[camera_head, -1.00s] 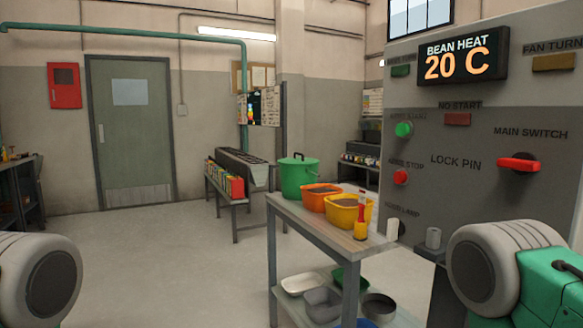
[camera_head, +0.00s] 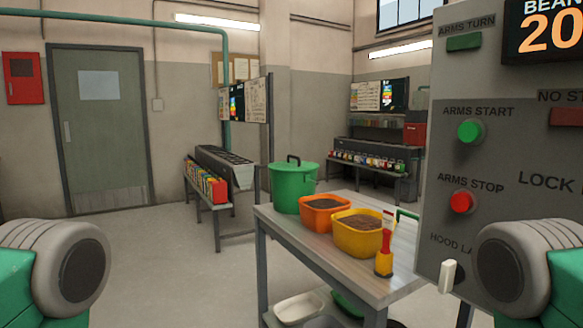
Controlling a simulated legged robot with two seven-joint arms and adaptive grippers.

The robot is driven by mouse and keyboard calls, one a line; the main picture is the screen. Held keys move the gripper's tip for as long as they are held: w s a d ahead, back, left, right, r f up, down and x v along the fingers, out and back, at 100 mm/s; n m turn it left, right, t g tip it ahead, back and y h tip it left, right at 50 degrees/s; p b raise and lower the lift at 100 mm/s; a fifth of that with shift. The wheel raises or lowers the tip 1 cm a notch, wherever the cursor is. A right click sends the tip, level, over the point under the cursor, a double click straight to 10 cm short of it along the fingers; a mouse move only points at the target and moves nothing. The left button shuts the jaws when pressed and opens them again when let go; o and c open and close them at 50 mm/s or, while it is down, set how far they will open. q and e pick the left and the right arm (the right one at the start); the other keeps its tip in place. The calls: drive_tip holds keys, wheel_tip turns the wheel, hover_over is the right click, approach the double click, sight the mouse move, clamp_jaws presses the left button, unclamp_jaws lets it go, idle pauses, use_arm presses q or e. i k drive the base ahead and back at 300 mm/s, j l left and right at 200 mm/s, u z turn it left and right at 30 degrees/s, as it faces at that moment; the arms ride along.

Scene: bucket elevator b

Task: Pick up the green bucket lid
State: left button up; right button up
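The green bucket (camera_head: 292,192) stands upright at the far left end of a table. Its green lid (camera_head: 306,167) sits on top, with a dark arched handle (camera_head: 293,159) standing up from it. Parts of both my arms show at the lower left and lower right edges of the head view. Neither gripper is in view, and both visible arm parts are well apart from the bucket.
The table (camera_head: 284,229) also holds an orange bucket (camera_head: 324,215), a yellow bucket (camera_head: 359,237) with brown contents, and a red-and-yellow tool (camera_head: 384,258). A grey control panel (camera_head: 457,150) stands close on the right. Open floor (camera_head: 150,265) lies left of the table.

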sight(288, 166)
drive_tip(key=z, duration=0.75)
drive_tip(key=i+j+z, duration=0.15)
drive_tip(key=j+z, duration=0.25)
drive_tip(key=i+j+z, duration=0.1)
drive_tip(key=j+z, duration=0.25)
drive_tip(key=j, duration=0.15)
drive_tip(key=j+z, duration=0.75)
drive_tip(key=j, duration=0.25)
drive_tip(key=k, duration=0.05)
